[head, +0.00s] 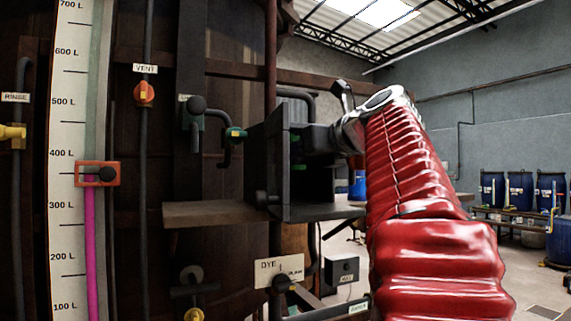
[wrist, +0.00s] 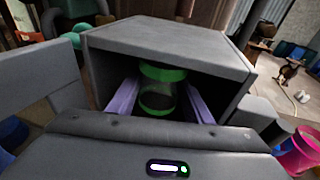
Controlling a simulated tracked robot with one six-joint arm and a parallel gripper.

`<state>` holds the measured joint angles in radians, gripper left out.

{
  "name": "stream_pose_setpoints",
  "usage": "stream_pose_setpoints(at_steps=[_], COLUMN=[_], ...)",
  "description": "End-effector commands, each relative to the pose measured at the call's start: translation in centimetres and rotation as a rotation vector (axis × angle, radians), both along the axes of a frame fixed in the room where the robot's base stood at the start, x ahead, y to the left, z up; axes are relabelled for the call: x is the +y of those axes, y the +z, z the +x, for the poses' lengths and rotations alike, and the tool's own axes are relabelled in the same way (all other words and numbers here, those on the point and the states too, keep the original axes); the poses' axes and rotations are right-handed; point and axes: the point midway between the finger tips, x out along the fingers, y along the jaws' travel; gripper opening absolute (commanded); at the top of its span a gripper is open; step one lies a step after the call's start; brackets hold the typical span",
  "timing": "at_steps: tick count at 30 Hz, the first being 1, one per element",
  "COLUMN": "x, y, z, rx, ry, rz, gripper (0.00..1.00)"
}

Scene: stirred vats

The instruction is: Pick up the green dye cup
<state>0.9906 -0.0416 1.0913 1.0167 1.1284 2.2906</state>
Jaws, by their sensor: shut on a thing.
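The green dye cup (wrist: 160,103) is a clear-looking cup with a green band above and below and dark contents. It stands roughly upright between the two lavender finger pads of my gripper (wrist: 161,97), which is shut on it. A grey box-like housing surrounds the cup and fingers in the wrist view. In the head view, slivers of green from the cup (head: 298,167) show between dark grey plates above the shelf; most of the cup is hidden there. I cannot tell whether its base touches the shelf.
A wooden shelf (head: 215,213) sticks out from the dark vat wall, below a green-marked valve (head: 235,133). A gauge (head: 92,175) with a pink column is at left. A magenta vessel (wrist: 298,152) is at the wrist view's right. Blue drums (head: 520,190) stand far right.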

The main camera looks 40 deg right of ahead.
Motion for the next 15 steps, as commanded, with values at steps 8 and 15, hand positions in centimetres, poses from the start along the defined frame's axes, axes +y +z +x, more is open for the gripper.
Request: stream_pose_setpoints(at_steps=[8, 15], x=[0.8, 1.8], y=[0.1, 0.1], z=[-2.9, -6.5], rx=[-0.002, -0.001], ry=[-0.003, -0.005], rz=[-0.001, -0.002], gripper=[0.23, 0.23])
